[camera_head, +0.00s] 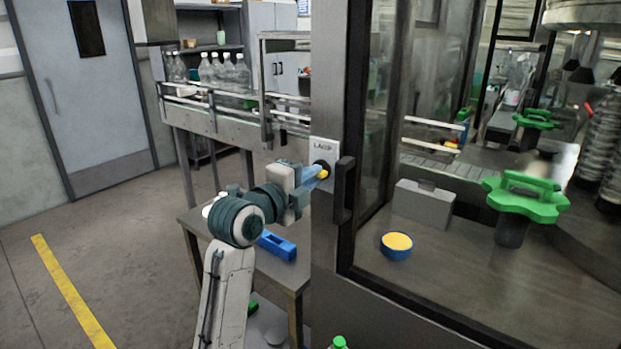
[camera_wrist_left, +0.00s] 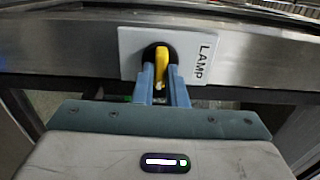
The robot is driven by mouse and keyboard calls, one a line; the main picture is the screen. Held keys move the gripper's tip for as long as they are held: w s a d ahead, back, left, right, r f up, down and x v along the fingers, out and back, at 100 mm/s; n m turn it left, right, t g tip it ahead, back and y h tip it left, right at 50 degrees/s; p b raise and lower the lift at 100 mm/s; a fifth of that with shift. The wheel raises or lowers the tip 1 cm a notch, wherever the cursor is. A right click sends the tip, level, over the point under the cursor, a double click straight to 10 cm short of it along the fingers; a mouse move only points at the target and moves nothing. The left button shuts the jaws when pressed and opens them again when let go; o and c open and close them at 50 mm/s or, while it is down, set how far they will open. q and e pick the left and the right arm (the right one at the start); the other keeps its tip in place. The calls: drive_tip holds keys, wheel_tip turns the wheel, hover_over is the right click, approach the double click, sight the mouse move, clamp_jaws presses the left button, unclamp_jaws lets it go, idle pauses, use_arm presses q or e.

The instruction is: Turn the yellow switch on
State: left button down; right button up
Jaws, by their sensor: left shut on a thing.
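The yellow switch (camera_head: 322,174) sits on a white plate marked LAMP (camera_head: 324,150), on the steel post of the machine. In the left wrist view the yellow switch (camera_wrist_left: 161,62) is a bar on a black round base, and the LAMP plate (camera_wrist_left: 203,42) lies behind it. My left gripper (camera_head: 316,176) reaches the switch from the left. Its two blue fingers (camera_wrist_left: 163,80) stand on either side of the yellow bar and are shut on it. In the wrist view the bar runs roughly along the fingers. The right gripper is not in view.
A black door handle (camera_head: 343,190) stands just right of the switch. Behind the glass are a blue bowl with yellow contents (camera_head: 397,246) and a green knob (camera_head: 525,197). A small table with a blue object (camera_head: 277,246) stands below my left arm. Bottles (camera_head: 225,70) line the conveyor.

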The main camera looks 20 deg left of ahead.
use_arm(q)
drive_tip(key=c, duration=1.5)
unclamp_jaws()
drive_tip(key=shift+o, duration=0.2)
drive_tip(key=shift+s, duration=0.1)
drive_tip(key=b+v, duration=0.3)
drive_tip(key=v, duration=0.7)
drive_tip(key=shift+s, duration=0.3)
drive_tip(key=shift+a, duration=0.15)
